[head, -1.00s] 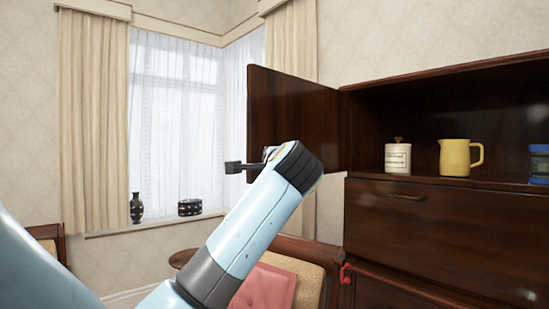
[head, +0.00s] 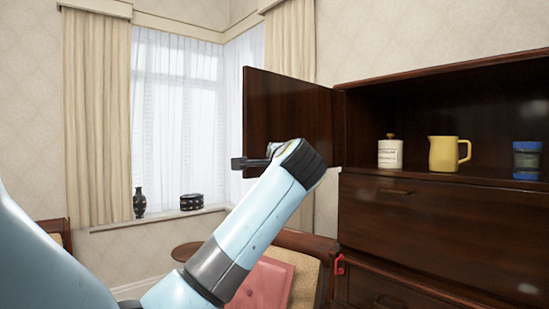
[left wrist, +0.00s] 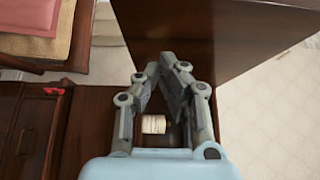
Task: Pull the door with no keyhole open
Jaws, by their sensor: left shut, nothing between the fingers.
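The dark brown cabinet door (head: 290,105) stands wide open, swung out to the left of the open compartment. No keyhole shows on its visible face. In the left wrist view the door panel (left wrist: 215,25) fills the top middle, just beyond the fingers. My left gripper (head: 243,163) is in front of the lower part of the door in the head view. Its fingers (left wrist: 160,66) come together at the tips in the left wrist view, with nothing held. Whether they touch the door I cannot tell. My right gripper is not in view.
The compartment (head: 420,120) holds a white jar (head: 390,154), a yellow pitcher (head: 443,154) and a blue-lidded jar (head: 527,158). A drawer front (head: 430,220) is below, with a red item (head: 340,264) at its lower left. A chair with a pink cushion (head: 262,285) stands left of the cabinet.

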